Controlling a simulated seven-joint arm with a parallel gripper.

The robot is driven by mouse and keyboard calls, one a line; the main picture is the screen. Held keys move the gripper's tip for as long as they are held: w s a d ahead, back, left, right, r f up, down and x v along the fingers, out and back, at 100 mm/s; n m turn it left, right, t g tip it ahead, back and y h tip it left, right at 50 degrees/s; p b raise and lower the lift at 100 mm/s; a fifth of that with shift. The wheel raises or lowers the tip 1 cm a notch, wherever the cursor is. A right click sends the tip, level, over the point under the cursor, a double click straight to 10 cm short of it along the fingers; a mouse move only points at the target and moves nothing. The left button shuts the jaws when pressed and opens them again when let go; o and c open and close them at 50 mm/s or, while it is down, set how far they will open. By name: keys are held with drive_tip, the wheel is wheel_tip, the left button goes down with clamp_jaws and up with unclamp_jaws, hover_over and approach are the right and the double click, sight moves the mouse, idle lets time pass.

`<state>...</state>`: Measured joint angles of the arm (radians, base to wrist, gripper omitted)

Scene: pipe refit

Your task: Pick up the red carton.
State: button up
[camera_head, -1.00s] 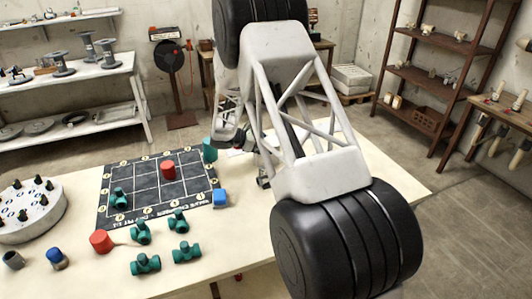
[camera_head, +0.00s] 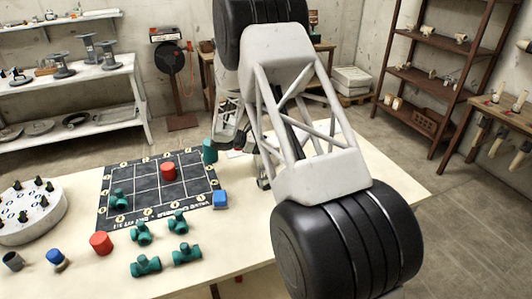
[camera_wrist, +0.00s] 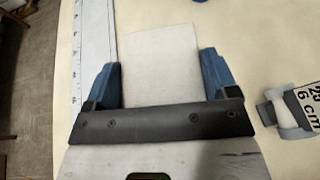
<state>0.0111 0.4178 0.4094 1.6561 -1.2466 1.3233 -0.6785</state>
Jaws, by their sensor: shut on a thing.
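No red carton can be made out in either view. Two red cylinders show in the head view: one (camera_head: 168,171) stands on the dark gridded board, the other (camera_head: 101,243) on the bare table in front of it. In the wrist view my gripper (camera_wrist: 160,78) has its blue fingers on both sides of a pale, whitish block (camera_wrist: 160,62) with a plain rectangular face and is shut on it. Whether the block is lifted off the table cannot be told. In the head view my arm hides most of the gripper.
The gridded board (camera_head: 138,192) lies mid-table with green fittings (camera_head: 146,265) around it. In the wrist view a ruler (camera_wrist: 82,60) lies left and a labelled grey piece (camera_wrist: 292,112) right.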

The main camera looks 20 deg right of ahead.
drive_tip(key=shift+r, duration=0.1)
drive_tip(key=shift+r, duration=4.95)
